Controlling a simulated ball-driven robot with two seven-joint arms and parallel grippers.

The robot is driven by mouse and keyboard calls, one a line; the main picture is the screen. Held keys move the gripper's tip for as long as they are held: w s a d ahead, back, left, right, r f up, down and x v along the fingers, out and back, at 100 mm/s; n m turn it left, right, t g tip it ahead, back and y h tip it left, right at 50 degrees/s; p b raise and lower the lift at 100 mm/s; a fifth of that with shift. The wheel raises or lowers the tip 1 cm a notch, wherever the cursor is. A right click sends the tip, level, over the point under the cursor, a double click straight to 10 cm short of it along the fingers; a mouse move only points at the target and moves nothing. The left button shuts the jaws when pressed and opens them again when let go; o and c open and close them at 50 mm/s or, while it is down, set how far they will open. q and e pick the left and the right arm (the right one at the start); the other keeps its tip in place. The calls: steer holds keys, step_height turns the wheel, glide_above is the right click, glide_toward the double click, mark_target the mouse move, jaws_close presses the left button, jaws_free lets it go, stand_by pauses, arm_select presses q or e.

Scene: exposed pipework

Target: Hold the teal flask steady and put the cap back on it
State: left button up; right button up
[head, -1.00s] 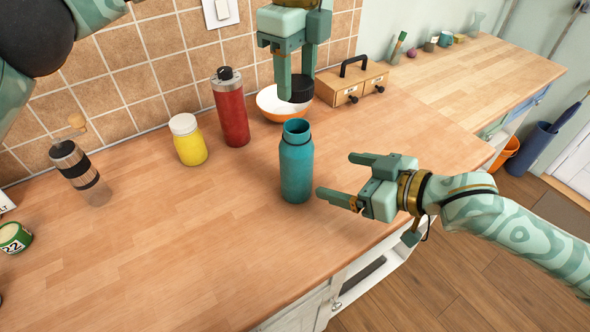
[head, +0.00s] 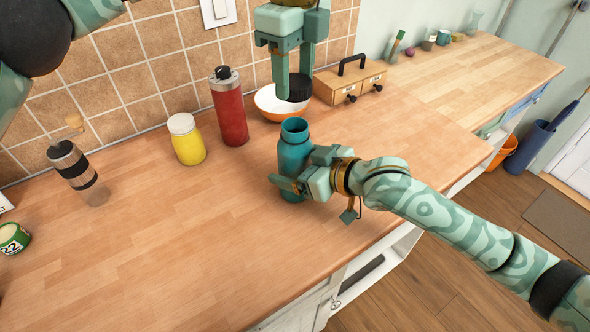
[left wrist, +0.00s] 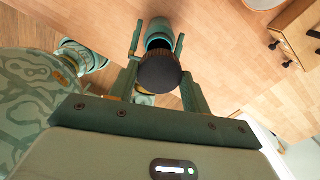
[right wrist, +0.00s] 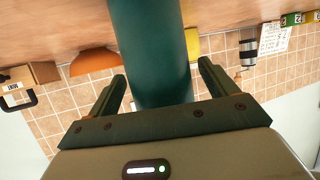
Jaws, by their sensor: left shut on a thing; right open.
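The teal flask (head: 294,150) stands upright and open-mouthed on the wooden counter. My right gripper (head: 292,172) is open around the flask's body, one finger on each side; in the right wrist view the flask (right wrist: 152,50) rises between the open fingers (right wrist: 158,90), with a gap beside each. My left gripper (head: 290,88) is shut on the black cap (head: 299,88) and holds it above the flask, slightly behind its mouth. In the left wrist view the cap (left wrist: 160,72) is between the fingers and partly hides the flask (left wrist: 159,35) beneath.
A small wooden drawer box (head: 348,84) stands behind right.

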mark_target(294, 101)
steer(key=c, duration=1.5)
arm_select(q)
steer(key=shift+f, duration=2.45)
steer(key=shift+f, duration=0.1)
steer(key=shift+f, duration=0.8)
steer(key=shift+f, duration=0.55)
